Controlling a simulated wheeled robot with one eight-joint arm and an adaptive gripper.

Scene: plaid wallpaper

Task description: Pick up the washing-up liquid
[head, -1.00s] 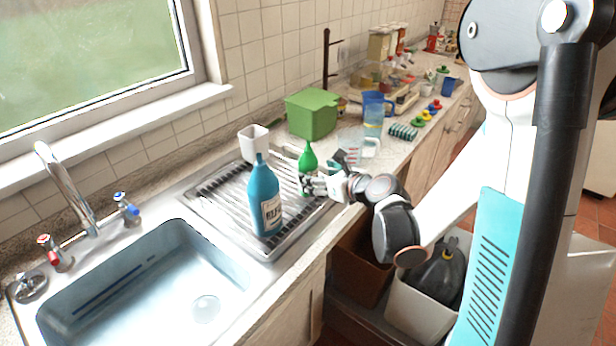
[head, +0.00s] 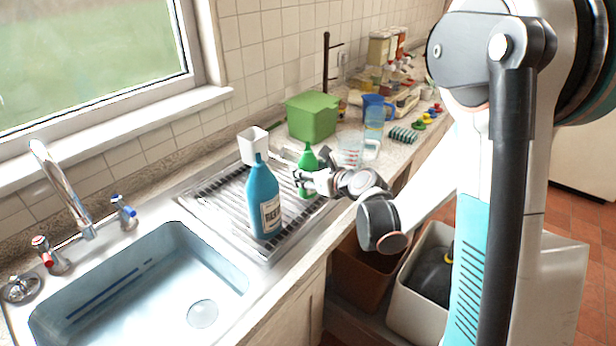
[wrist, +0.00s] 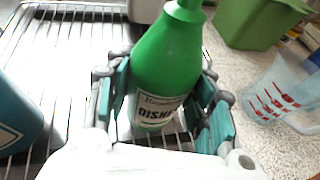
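The washing-up liquid is a green bottle (head: 307,158) with a white label reading "DISH…" in the wrist view (wrist: 168,60). It stands upright on the ribbed metal drainer beside the sink. My gripper (head: 306,178) is at the bottle's lower half, coming from the right in the head view. In the wrist view my gripper (wrist: 165,100) has its teal finger pads on either side of the bottle, open, with small gaps seeming to show.
A blue bottle (head: 264,200) stands close by on the drainer (head: 222,207), towards the sink. A white container (head: 252,146) and a green box (head: 312,114) are behind. A clear measuring jug (wrist: 275,95) stands right of the gripper. The sink (head: 140,290) is empty.

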